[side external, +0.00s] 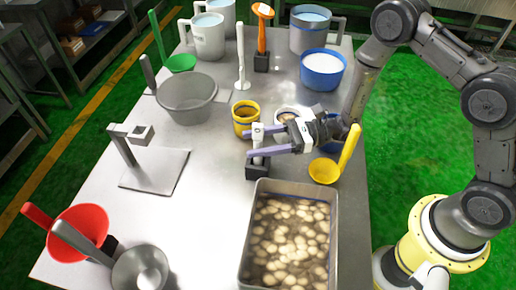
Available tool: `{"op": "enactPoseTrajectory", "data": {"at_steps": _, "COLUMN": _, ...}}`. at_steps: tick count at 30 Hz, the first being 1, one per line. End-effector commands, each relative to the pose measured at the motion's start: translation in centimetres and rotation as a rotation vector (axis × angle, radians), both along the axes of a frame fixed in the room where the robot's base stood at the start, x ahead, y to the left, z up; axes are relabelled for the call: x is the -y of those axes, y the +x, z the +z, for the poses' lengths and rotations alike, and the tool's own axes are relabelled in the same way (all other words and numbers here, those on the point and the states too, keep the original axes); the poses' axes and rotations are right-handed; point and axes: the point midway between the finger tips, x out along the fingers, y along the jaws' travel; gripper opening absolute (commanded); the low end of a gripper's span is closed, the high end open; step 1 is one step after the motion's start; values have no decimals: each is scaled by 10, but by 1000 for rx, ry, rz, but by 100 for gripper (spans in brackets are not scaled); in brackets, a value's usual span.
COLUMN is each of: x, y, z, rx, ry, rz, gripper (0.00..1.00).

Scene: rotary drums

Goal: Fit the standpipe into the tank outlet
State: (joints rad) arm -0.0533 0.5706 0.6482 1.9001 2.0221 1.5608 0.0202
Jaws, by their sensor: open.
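My gripper (252,142) reaches left over the middle of the table, its two pale purple fingers apart. Below the fingers, a small black block (258,170) stands on the table behind the tank. A pale upright piece (258,157) shows just above the block, near the fingertips; I cannot tell whether it is the standpipe or whether the fingers touch it. The rectangular steel tank (245,250) stands at the front, holding many round pale lumps in brownish liquid. Its outlet cannot be seen. A slim white upright piece with a flat foot (241,65) stands farther back.
A grey basin (187,98), a blue bowl (322,70) and an orange tool (262,30) are farther back. A metal stand (155,170) is at left, with clear table between it and the tank.

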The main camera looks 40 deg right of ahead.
Motion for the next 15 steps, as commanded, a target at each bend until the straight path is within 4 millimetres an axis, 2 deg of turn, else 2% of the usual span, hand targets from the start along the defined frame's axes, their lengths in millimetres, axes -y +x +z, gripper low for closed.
{"op": "enactPoseTrajectory", "data": {"at_steps": 4, "x": 0, "y": 0, "z": 0, "rx": 0, "ry": 0, "rz": 0, "gripper": 60}}
{"op": "enactPoseTrajectory", "data": {"at_steps": 12, "x": 0, "y": 0, "z": 0, "rx": 0, "ry": 0, "rz": 0, "gripper": 12}}
{"op": "enactPoseTrajectory", "data": {"at_steps": 14, "x": 0, "y": 0, "z": 0, "rx": 0, "ry": 0, "rz": 0, "gripper": 1}}
{"op": "enactPoseTrajectory", "data": {"at_steps": 15, "x": 0, "y": 0, "z": 0, "rx": 0, "ry": 0, "rz": 0, "gripper": 0}}
